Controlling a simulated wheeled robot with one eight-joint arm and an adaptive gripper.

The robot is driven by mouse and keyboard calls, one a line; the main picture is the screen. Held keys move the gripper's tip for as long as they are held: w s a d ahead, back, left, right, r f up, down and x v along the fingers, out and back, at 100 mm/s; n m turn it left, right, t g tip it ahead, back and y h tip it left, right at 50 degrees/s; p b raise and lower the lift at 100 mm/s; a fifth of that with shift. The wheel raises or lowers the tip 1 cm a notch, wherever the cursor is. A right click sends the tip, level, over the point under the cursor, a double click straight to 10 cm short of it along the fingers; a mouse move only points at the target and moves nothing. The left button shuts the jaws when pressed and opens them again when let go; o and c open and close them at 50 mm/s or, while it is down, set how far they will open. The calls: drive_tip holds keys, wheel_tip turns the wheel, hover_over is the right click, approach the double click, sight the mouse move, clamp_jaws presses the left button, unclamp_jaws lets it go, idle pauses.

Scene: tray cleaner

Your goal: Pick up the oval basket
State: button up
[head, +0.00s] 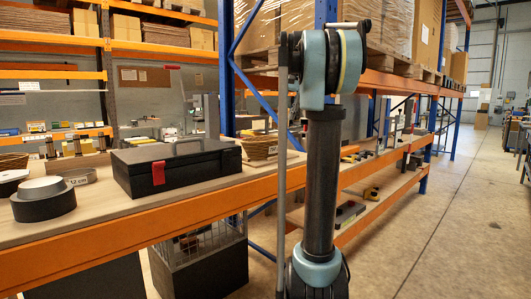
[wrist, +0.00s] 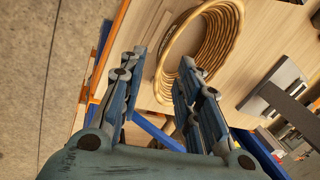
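The oval basket is a tan wicker one with a rounded rim. In the wrist view the basket (wrist: 217,42) lies at the upper middle, on a light wooden shelf. In the head view a tan basket (head: 260,147) stands on the shelf just right of a black toolbox, partly cut off by my arm. My gripper (wrist: 162,60) is open in the wrist view, with nothing between its fingers. Its right finger overlaps the basket's near end in the picture, and its left finger is off to the left of the rim. I cannot tell whether the finger touches the basket.
The black toolbox (head: 175,168) with a red latch sits beside the basket. Round dark containers (head: 44,202) and another wicker basket (head: 12,162) are at the shelf's left. An orange beam (head: 150,232) edges the shelf. The aisle floor (head: 430,220) at right is clear.

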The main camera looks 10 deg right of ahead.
sight(278, 146)
drive_tip(key=shift+m, duration=0.3)
drive_tip(key=w+x, duration=0.1)
drive_tip(key=x, duration=0.4)
drive_tip(key=w+x, duration=0.1)
drive_tip(key=x, duration=0.4)
drive_tip(key=w+x, duration=0.1)
drive_tip(key=x, duration=0.4)
drive_tip(key=shift+w+d+f, duration=0.1)
drive_tip(key=shift+w+d, duration=0.05)
drive_tip(key=shift+w, duration=0.05)
clamp_jaws()
